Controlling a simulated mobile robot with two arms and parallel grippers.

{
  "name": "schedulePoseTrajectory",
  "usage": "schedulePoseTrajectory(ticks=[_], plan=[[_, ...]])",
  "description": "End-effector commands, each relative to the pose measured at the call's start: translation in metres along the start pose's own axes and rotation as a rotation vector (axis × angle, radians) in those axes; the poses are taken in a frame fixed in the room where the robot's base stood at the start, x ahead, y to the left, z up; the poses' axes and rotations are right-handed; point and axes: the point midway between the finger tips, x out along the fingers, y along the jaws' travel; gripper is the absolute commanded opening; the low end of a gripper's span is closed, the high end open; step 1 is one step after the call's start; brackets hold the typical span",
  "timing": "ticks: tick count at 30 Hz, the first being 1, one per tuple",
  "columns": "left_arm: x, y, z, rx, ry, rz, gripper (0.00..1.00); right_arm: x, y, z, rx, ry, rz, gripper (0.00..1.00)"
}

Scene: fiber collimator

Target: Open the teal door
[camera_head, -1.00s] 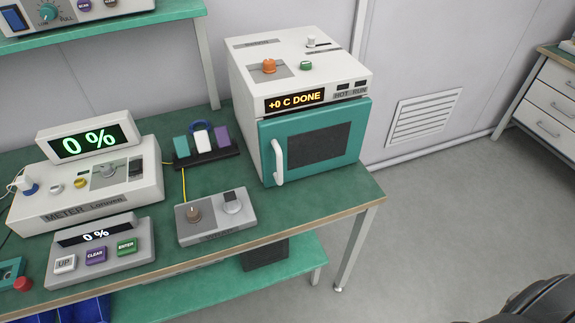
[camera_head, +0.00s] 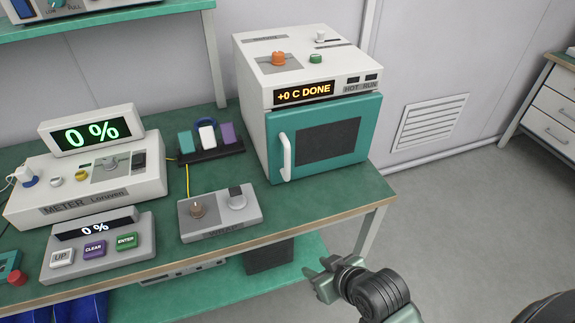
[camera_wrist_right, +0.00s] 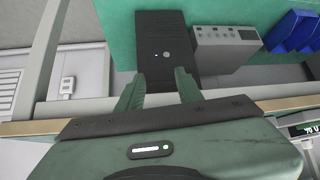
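The teal door (camera_head: 350,150) is on the front of a white oven-like box at the back right of the bench. It looks shut, with a white vertical handle (camera_head: 286,157) on its left side and a dark window. My right gripper (camera_head: 318,275) is in front of the bench's front edge, below and apart from the door. In the right wrist view its two green fingers (camera_wrist_right: 158,88) stand apart with nothing between them. The door is not in the wrist view. My left gripper is not in view.
The bench (camera_head: 230,240) has its front edge near my right gripper. A grey two-knob box (camera_head: 220,213), a meter (camera_head: 95,185) and a keypad (camera_head: 98,245) stand left of the door. A black box (camera_wrist_right: 165,50) sits on the lower shelf.

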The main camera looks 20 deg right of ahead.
Motion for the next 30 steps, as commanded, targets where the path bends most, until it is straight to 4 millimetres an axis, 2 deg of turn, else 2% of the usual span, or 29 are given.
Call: schedulePoseTrajectory(ticks=[1, 6, 12, 15, 21, 30], plan=[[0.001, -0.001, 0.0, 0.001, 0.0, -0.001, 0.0, 0.001, 0.002, -0.021, -0.008, 0.075, -0.006, 0.36], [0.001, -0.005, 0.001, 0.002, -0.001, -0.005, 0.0, 0.0, 0.007, -0.084, -0.019, 0.323, -0.021, 0.36], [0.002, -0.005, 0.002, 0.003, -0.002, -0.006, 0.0, -0.013, 0.022, -0.155, -0.012, 0.63, -0.016, 0.36], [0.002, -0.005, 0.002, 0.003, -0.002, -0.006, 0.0, -0.022, 0.031, -0.18, -0.003, 0.757, -0.004, 0.36], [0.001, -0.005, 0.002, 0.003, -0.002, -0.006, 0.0, -0.028, 0.04, -0.202, 0.007, 0.851, 0.009, 0.36], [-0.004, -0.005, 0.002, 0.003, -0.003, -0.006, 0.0, 0.002, 0.04, -0.237, 0.009, 0.85, 0.008, 0.36]])
